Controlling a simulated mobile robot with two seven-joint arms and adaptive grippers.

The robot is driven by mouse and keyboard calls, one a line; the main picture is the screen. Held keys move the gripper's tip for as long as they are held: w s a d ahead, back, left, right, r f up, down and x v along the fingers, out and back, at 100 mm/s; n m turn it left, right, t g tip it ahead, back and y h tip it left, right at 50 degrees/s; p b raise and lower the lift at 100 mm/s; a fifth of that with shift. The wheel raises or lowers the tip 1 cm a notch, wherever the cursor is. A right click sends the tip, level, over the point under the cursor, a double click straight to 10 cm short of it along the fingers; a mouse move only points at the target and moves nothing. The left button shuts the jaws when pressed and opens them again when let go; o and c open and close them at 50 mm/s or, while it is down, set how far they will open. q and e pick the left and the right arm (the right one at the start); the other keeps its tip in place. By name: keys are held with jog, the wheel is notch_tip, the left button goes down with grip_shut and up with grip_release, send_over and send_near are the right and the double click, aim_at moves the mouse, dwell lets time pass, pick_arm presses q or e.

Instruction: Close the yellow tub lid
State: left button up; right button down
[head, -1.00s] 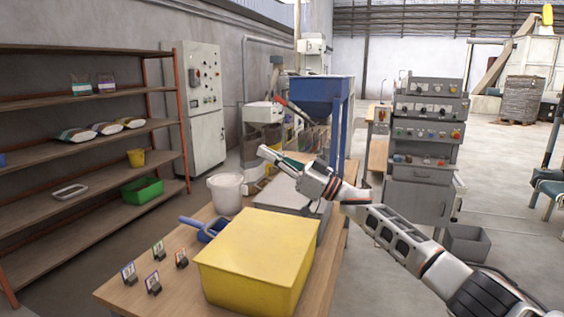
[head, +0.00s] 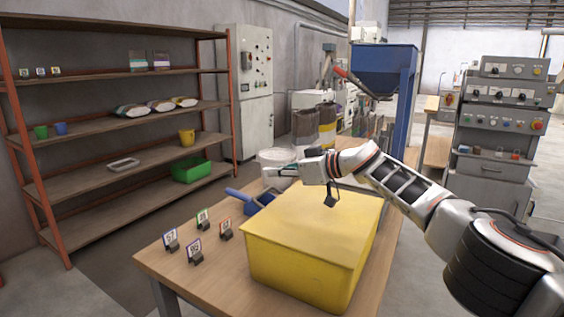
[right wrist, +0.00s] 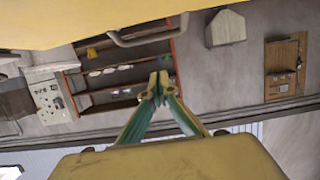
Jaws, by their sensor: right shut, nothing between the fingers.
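The yellow tub (head: 300,276) stands on the wooden table, and its yellow lid (head: 310,228) lies flat across the top. No gap shows along the near edge. The far edge is partly hidden behind my right arm. My right gripper (head: 270,173) is at the tub's far side, pointing left, near the white bucket. In the right wrist view its green fingers (right wrist: 160,86) are shut with nothing between them. A yellow surface (right wrist: 90,22) fills the top left of that view, close to the camera. My left gripper is not in view.
A blue scoop (head: 250,200) lies left of the tub, and the white bucket (head: 277,158) stands behind it. Several small cards (head: 195,250) stand at the table's left (head: 160,262). Shelves (head: 90,175) are at the left; a control console (head: 500,120) is at the right.

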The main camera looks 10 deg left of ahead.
aim_at(271, 188)
jog(key=shift+g+h, duration=0.4)
jog(key=shift+h, duration=0.3)
jog(key=f, duration=0.1)
jog(key=f+b, duration=0.1)
jog(key=f, duration=0.1)
jog(key=a+f+b, duration=0.1)
jog(key=shift+w+f, duration=0.2)
jog(key=shift+f, duration=0.15)
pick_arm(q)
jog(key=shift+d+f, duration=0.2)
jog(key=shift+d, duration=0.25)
pick_arm(e)
jog(key=shift+f, duration=0.15)
jog(key=shift+s, duration=0.1)
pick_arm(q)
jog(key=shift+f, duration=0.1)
pick_arm(e)
jog(key=shift+f, duration=0.1)
jog(key=shift+d, duration=0.1)
